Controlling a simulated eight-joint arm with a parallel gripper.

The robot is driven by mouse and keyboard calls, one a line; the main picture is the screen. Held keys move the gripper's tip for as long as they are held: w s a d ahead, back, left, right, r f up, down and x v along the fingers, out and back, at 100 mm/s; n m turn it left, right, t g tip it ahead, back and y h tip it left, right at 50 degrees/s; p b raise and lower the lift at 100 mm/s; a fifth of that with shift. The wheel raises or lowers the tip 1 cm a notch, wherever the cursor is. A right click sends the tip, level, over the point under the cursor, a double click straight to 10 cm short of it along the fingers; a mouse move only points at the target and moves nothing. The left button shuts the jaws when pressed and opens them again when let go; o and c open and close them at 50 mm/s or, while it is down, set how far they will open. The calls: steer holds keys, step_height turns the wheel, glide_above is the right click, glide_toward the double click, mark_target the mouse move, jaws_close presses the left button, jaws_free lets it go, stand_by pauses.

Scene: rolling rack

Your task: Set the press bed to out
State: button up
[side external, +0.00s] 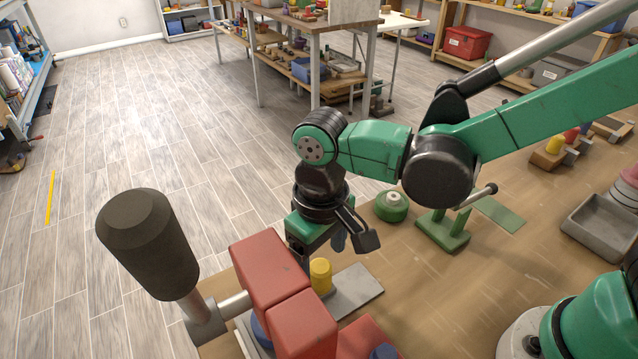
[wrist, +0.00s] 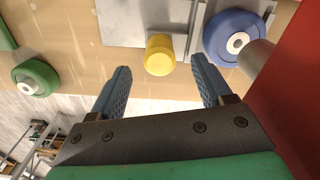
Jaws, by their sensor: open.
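The press is a red block body (side external: 270,270) with a dark grip (side external: 148,240) on its lever, at the lower left in the side view. A flat grey plate, seemingly the press bed (side external: 355,287), lies at its foot. A yellow knob (side external: 320,275) stands on the plate; it also shows in the wrist view (wrist: 159,55). My gripper (wrist: 160,64) is open and empty, with the knob lined up between and just beyond its blue fingertips. In the side view my gripper (side external: 328,250) hangs just above the knob, close beside the red body.
A blue disc with a metal post (wrist: 232,37) stands right of the knob in the wrist view, with the red body beyond. A green round piece (side external: 391,206) and a green stand with a bar (side external: 442,230) are behind. A grey tray (side external: 605,225) sits at right.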

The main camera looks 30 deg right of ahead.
mark_target(321, 266)
steer(key=shift+f, duration=1.9)
jaws_close()
